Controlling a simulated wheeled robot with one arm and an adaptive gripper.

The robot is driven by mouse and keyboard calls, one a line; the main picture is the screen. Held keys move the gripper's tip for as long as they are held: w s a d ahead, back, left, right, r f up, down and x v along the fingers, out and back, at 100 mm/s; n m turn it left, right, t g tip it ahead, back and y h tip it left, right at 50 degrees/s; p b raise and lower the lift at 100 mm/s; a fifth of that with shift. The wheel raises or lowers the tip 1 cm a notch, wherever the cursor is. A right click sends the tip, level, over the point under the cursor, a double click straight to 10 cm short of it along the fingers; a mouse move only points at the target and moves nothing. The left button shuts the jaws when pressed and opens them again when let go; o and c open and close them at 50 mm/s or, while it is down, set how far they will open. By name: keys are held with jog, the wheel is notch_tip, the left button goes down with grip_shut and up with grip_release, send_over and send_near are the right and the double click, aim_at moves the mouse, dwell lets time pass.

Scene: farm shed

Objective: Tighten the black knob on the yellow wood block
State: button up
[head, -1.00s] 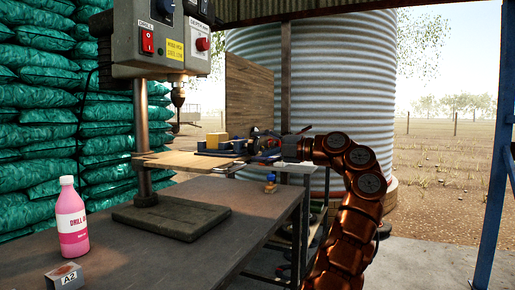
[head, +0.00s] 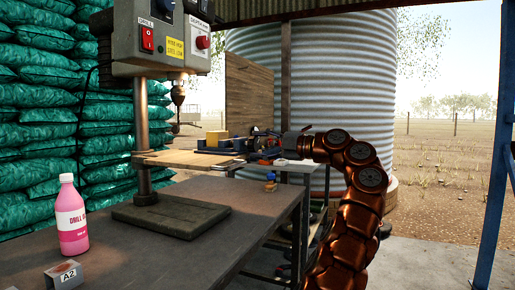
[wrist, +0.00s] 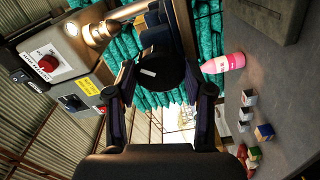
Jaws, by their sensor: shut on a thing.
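The yellow wood block (head: 214,138) sits in a dark blue clamp or vise (head: 228,146) on the drill press table in the head view. The black knob (wrist: 158,72) shows in the wrist view as a round dark face with a small white mark. My gripper (wrist: 162,78) has a finger on each side of the knob and is shut on it. In the head view my gripper (head: 266,144) reaches in from the right, at the clamp's right end; the knob is hard to make out there. The yellow block cannot be made out in the wrist view.
The drill press (head: 150,45) stands over its wooden table (head: 180,158). A pink bottle (head: 72,220) and a small box marked A2 (head: 64,275) stand on the bench (head: 180,255). A small blue and yellow piece (head: 271,181) is near the bench's far right edge.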

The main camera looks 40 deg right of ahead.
jog(key=m, duration=0.4)
jog(key=shift+r, duration=0.1)
jog(key=m, duration=0.4)
jog(key=shift+p, duration=0.3)
jog(key=m+p, duration=0.2)
jog(key=m, duration=0.2)
jog(key=shift+r, duration=0.15)
jog(key=m+p, duration=0.3)
jog(key=shift+r+m+p, duration=0.1)
jog(key=shift+m+p, duration=0.25)
jog(key=shift+m, duration=0.05)
jog(key=m+p, duration=0.4)
jog(key=p, duration=0.1)
jog(key=m+p, duration=0.4)
jog(key=p, duration=0.1)
jog(key=shift+p, duration=0.3)
jog(key=m+p, duration=0.2)
jog(key=p, duration=0.1)
jog(key=shift+f+m, duration=0.3)
jog(key=shift+m, duration=0.3)
